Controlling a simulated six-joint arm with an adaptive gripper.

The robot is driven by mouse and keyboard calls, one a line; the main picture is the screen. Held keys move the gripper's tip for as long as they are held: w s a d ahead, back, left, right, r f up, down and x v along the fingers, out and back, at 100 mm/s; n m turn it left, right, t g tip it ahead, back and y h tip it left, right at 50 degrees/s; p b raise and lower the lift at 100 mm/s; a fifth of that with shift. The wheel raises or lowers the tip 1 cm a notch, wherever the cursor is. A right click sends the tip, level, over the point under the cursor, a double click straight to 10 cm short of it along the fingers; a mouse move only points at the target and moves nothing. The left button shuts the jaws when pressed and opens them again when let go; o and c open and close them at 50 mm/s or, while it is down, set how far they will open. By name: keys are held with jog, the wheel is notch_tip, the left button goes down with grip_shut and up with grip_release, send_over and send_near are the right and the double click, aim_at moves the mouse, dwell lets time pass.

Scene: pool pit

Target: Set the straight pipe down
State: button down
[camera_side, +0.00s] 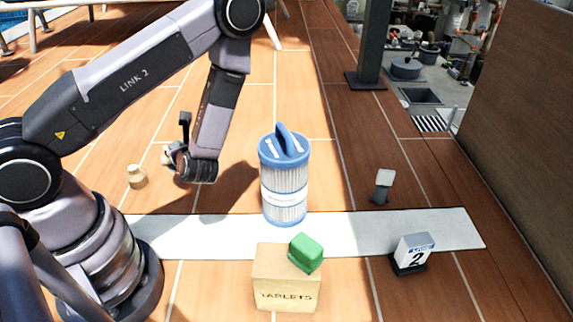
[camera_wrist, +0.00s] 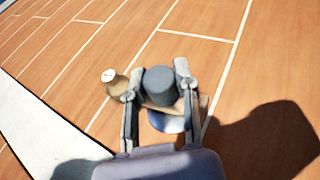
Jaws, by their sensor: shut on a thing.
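My gripper (camera_wrist: 158,88) is shut on a short grey cylinder, which I take to be the straight pipe (camera_wrist: 160,80). The wrist view shows it end-on between the two fingers, over the wooden deck. In the side view my gripper (camera_side: 175,162) is low over the deck, left of the blue and white filter cartridge. The pipe is hard to make out there. I cannot tell whether its lower end touches the deck.
A small tan bottle-like piece (camera_side: 137,177) stands just left of my gripper; it also shows in the wrist view (camera_wrist: 117,84). The filter cartridge (camera_side: 284,190) stands on a pale strip (camera_side: 345,232). A tablets box (camera_side: 286,282) with a green block (camera_side: 306,252) is nearer.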

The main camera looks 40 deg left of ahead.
jog(key=w+d+r+m+t+h, duration=0.35)
jog(key=w+d+r, duration=0.35)
jog(key=w+d, duration=0.45)
jog(key=w+d+r+m+t+h, duration=0.2)
jog(key=w+d+r+m+t, duration=0.4)
jog(key=w+d, duration=0.55)
jog(key=s+d+f+n+g+y, duration=0.15)
jog(key=s+d+f, duration=0.3)
jog(key=d, duration=0.45)
jog(key=s+d+f+n+g+y, duration=0.1)
jog(key=s+d+f+n, duration=0.15)
jog(key=d+f, duration=0.5)
jog(key=shift+m, duration=0.35)
jog(key=shift+s+d+f, duration=0.1)
jog(key=shift+d+f, duration=0.15)
jog(key=shift+f, duration=1.25)
jog(key=shift+s+d+f, duration=0.1)
jog(key=shift+d+f, duration=0.15)
jog(key=shift+f, duration=1.25)
jog(key=shift+s+d+f, duration=0.1)
jog(key=shift+d+f, duration=0.15)
jog(key=shift+f, duration=1.25)
jog(key=shift+f, duration=0.1)
